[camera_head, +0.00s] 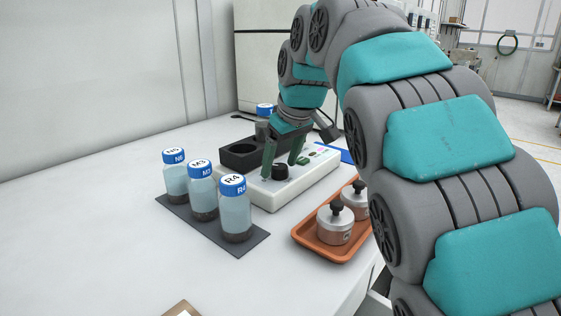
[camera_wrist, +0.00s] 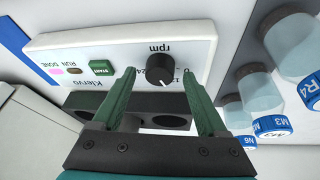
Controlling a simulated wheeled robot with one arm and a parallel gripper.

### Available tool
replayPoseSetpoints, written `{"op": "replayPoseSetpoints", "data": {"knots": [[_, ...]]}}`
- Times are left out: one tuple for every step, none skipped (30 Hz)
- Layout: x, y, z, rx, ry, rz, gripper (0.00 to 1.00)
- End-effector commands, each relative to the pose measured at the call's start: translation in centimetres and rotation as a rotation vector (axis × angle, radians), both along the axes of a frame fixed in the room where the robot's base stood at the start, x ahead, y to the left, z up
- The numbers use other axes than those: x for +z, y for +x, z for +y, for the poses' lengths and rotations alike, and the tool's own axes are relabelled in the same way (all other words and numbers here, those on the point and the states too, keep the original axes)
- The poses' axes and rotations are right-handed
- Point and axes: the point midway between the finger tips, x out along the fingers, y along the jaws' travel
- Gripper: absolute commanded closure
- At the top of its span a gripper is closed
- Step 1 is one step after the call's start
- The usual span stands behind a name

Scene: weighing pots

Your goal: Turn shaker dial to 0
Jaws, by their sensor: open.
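The shaker (camera_head: 258,190) is a low white box with a black two-hole holder (camera_head: 241,153) on its far side. Its black dial (camera_head: 280,172) stands on the white panel, marked "rpm". In the wrist view the dial (camera_wrist: 168,70) shows a white pointer line. The numbers beside it are partly covered, so I cannot tell exactly which one it points to. My gripper (camera_head: 280,168) is open and comes down over the panel. Its green fingers (camera_wrist: 159,71) stand on either side of the dial, with gaps visible; I cannot tell how deep they reach around it.
Several blue-capped jars, including R4 (camera_head: 235,210), stand on a dark mat (camera_head: 242,243) left of the shaker. An orange tray (camera_head: 312,248) with metal weights (camera_head: 335,226) lies to the right. The green START button (camera_wrist: 101,68) is on the panel. The left table is clear.

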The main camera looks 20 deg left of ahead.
Motion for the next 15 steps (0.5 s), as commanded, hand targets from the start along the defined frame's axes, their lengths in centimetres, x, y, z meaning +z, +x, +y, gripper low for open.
{"op": "replayPoseSetpoints", "data": {"knots": [[-0.22, 0.02, 0.04, 0.0, 0.0, 0.001, 0.24], [-0.31, 0.04, 0.06, 0.0, 0.0, 0.001, 0.24], [-0.38, 0.05, 0.08, 0.0, 0.0, 0.001, 0.24], [-0.42, 0.07, 0.09, 0.0, 0.0, 0.001, 0.24], [-0.43, 0.07, 0.1, 0.0, 0.0, 0.001, 0.24], [-0.45, 0.07, 0.1, 0.0, 0.0, 0.001, 0.24], [-0.43, 0.08, 0.1, 0.0, 0.0, 0.001, 0.24], [-0.42, 0.08, 0.11, 0.0, 0.0, 0.001, 0.24], [-0.41, 0.08, 0.1, 0.0, -0.001, 0.001, 0.24], [-0.41, 0.08, 0.1, 0.0, -0.001, 0.001, 0.24], [-0.4, 0.07, 0.1, 0.0, 0.0, 0.0, 0.24], [-0.4, 0.07, 0.1, 0.0, 0.0, 0.0, 0.29], [-0.4, 0.08, 0.09, 0.0, 0.0, 0.0, 0.32], [-0.39, 0.08, 0.09, 0.0, 0.0, 0.0, 0.36], [-0.39, 0.08, 0.09, 0.0, 0.0, 0.0, 0.4]]}}
